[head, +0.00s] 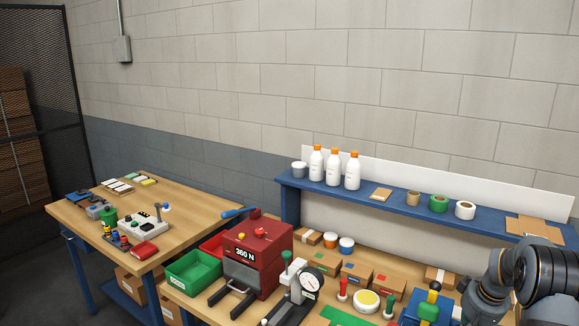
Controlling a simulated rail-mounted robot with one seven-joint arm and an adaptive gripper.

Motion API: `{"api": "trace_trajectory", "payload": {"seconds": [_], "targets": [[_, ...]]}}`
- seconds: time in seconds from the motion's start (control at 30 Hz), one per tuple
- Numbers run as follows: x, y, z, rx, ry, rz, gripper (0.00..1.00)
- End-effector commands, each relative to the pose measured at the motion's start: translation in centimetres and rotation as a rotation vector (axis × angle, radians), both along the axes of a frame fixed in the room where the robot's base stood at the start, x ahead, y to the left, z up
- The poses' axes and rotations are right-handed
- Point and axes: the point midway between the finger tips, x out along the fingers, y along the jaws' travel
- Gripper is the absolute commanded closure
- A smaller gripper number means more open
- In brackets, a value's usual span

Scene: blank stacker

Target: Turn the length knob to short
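I cannot make out which thing is the length knob; no label for it is readable in the head view. The red machine (259,247) marked "360 N" has a small red knob (260,232) and a small yellow part on its top, and a blue-handled lever at its left. A grey control box (143,224) on the left table carries a small dark lever and coloured buttons. My arm shows at the lower right edge, and my gripper is out of view.
A green bin (192,270) stands left of the red machine. A dial gauge (312,282), small boxes and stamp-like handles crowd the right bench. The blue shelf (390,203) above holds white bottles and tape rolls. The middle of the left table has bare wood.

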Motion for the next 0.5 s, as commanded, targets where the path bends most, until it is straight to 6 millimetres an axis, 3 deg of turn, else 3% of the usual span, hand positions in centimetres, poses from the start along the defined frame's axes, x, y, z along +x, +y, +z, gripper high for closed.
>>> {"api": "trace_trajectory", "payload": {"seconds": [0.5], "targets": [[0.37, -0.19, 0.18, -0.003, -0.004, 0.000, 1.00]]}}
